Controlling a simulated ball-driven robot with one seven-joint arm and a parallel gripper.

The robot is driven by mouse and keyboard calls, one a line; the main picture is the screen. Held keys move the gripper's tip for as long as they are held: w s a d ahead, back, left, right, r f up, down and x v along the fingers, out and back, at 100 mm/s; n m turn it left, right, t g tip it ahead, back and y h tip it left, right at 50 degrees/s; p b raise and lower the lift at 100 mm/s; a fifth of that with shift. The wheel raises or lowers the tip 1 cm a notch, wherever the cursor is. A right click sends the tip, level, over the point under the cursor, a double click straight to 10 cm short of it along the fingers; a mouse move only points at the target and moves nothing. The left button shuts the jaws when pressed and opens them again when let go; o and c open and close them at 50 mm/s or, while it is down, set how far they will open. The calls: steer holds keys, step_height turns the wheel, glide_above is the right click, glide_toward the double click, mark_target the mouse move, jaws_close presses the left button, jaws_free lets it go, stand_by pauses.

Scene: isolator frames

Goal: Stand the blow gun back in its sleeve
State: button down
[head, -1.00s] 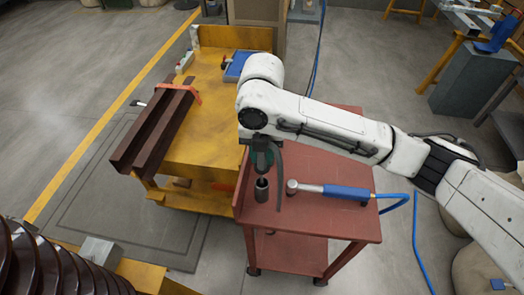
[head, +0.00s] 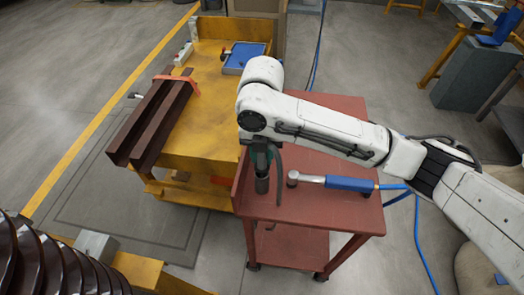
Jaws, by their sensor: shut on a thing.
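My gripper (head: 261,148) is at the end of the white arm, pointing down over the left part of the red cart. It is shut on the blow gun (head: 263,160), a dark green body mostly hidden by the fingers, with a dark curved strip hanging at its right. The sleeve (head: 262,186), a short dark grey upright cylinder, stands on the cart directly below. The blow gun's lower end meets the sleeve's mouth in this view. I cannot tell how far its nozzle is inside.
A blue-handled tool (head: 345,183) with a silver head and blue hose lies on the red cart (head: 320,212), just right of the sleeve. A yellow bench (head: 205,120) with brown steel channels (head: 152,120) and a blue tray (head: 243,57) stands at left.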

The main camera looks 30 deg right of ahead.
steer(key=shift+f+b, duration=0.7)
steer(key=shift+f, duration=0.55)
steer(key=c, duration=0.8)
jaws_free()
step_height(320, 180, up, 11)
steer(key=shift+f, duration=0.1)
